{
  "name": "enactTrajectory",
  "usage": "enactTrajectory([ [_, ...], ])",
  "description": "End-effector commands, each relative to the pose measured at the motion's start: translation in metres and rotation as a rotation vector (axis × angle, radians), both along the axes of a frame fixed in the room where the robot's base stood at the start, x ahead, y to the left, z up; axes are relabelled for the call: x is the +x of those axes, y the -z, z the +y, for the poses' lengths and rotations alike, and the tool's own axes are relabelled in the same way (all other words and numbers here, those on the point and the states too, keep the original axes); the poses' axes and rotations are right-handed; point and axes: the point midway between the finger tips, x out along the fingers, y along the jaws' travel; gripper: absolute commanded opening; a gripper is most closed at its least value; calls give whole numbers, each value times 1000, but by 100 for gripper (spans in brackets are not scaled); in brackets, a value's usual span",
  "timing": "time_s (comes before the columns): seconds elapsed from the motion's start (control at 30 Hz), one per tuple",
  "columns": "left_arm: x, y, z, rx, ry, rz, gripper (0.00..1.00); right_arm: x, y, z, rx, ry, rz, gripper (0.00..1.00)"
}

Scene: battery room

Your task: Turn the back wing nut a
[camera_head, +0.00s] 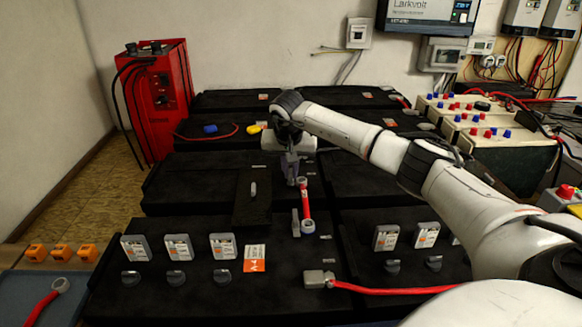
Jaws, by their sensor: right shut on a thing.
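My right gripper (291,178) reaches down from the right arm over the black battery bank and is shut at the back end of a short red link (305,204). Its fingers are closed on the back wing nut, which they almost wholly hide, so I cannot tell how the wings are turned. The link's front end has a blue-grey ring (308,228), with a small grey upright piece (296,222) just left of it. My left gripper is not in view.
A red cable with a grey clamp end (319,279) lies on the front battery. Several grey-framed labelled boxes (178,247) stand to the left. A small grey pin (253,190) lies left of my gripper. A red charger cabinet (155,95) stands at the back left.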

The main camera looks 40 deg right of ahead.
Motion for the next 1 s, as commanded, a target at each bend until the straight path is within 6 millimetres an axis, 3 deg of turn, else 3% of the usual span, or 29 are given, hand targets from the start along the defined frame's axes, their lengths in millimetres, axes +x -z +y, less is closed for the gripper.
enactTrajectory([
  [0.13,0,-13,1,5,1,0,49,2,-5,1,-1,118,0,0],
  [0.5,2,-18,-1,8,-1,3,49,6,-2,2,-1,470,-4,0],
  [0.73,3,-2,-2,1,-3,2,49,9,2,3,-2,688,-6,0],
  [1.0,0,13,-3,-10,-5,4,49,10,1,2,-2,821,-6,0],
])
